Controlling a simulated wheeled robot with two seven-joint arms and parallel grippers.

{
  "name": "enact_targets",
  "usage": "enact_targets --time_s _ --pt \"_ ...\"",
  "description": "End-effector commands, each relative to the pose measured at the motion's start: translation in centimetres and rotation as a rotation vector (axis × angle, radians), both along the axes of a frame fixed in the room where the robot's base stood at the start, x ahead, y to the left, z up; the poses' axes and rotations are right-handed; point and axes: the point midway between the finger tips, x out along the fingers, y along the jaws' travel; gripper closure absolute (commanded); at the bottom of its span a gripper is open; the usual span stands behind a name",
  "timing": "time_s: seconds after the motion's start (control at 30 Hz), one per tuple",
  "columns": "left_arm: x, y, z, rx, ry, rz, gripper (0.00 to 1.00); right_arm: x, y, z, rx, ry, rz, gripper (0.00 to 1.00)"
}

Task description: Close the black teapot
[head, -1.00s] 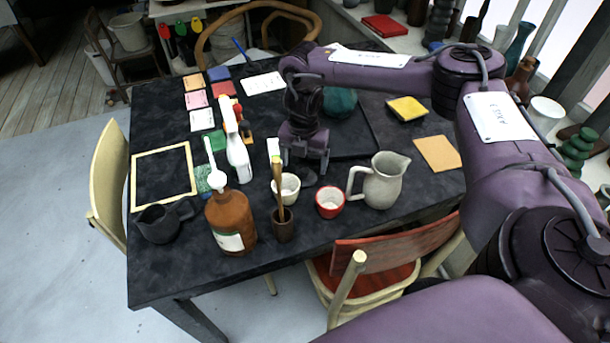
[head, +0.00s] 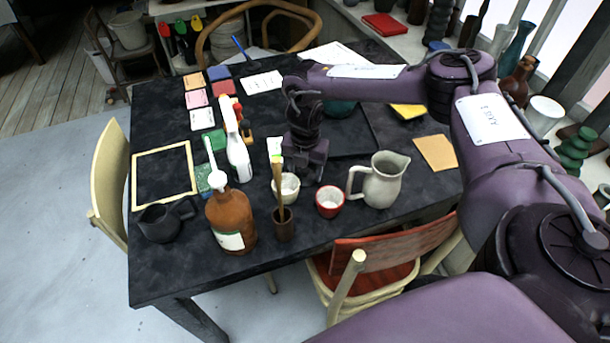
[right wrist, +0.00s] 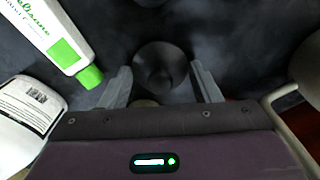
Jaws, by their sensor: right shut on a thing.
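The black teapot (head: 158,224) stands upright and open at the left front of the table, with no lid on it. A round dark lid with a knob (right wrist: 160,66) shows between the fingers in the right wrist view. My right gripper (head: 306,177) points down at the table behind the white cup and is shut on this lid, at or just above the tabletop. In the head view the lid is mostly hidden by the gripper. My left gripper is not in view.
A white cup (head: 287,188), red bowl (head: 329,202), grey pitcher (head: 383,180), brush cup (head: 283,226), brown bottle (head: 231,222) and white spray bottle (head: 238,158) stand between gripper and teapot or close by. A wooden frame (head: 133,180) lies behind the teapot.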

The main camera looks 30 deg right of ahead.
Motion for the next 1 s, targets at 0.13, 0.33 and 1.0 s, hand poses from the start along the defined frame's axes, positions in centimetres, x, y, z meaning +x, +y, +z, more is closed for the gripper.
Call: enact_targets --time_s 0.13,0.33,1.0 --pt "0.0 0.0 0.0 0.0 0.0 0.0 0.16 0.0 0.0 0.0 0.0 0.0 0.0 0.7" --pt "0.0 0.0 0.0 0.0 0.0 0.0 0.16 0.1 0.0 0.4 0.001 -0.002 0.0 0.7" --pt "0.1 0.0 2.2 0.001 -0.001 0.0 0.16 0.2 0.0 14.4 -0.002 -0.007 0.002 0.7"
